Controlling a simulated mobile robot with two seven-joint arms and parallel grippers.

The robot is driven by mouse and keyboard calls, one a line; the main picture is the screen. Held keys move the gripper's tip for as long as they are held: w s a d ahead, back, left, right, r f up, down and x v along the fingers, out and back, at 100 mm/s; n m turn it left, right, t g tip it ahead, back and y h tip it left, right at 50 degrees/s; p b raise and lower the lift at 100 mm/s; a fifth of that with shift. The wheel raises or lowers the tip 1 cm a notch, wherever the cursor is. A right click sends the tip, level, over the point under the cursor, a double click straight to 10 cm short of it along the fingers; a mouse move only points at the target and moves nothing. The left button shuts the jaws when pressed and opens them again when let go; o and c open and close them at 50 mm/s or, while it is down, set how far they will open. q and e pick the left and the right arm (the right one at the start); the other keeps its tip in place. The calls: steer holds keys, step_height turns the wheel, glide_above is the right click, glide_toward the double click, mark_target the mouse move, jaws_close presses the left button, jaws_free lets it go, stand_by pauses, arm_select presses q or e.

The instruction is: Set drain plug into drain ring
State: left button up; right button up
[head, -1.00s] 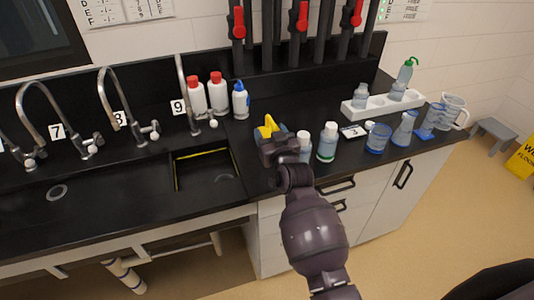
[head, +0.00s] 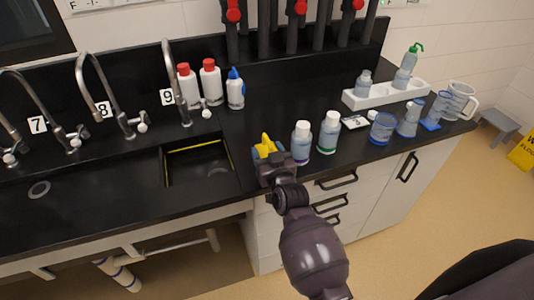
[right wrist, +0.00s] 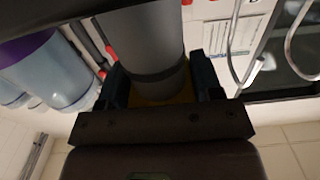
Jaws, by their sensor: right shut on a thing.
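My right gripper (head: 267,154) is shut on a yellow-topped thing, seemingly the drain plug (head: 264,142), over the counter right of the sink basin. In the right wrist view a wide grey cylinder (right wrist: 145,45) stands between the fingers, with yellow at its base; I cannot tell if it is all one piece. Any ring inside the yellow-edged basin (head: 168,172) cannot be made out. My left gripper is not in view.
A purple-based bottle (head: 301,146) and a green-based bottle (head: 328,134) stand close right of the gripper. Taps line the back left, with red-capped bottles (head: 188,88) beside tap 9. Beakers (head: 381,130) and a white rack (head: 378,101) stand further right.

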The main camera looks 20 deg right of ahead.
steer(key=shift+r, duration=0.2)
steer(key=shift+f, duration=0.2)
steer(key=o, duration=1.1)
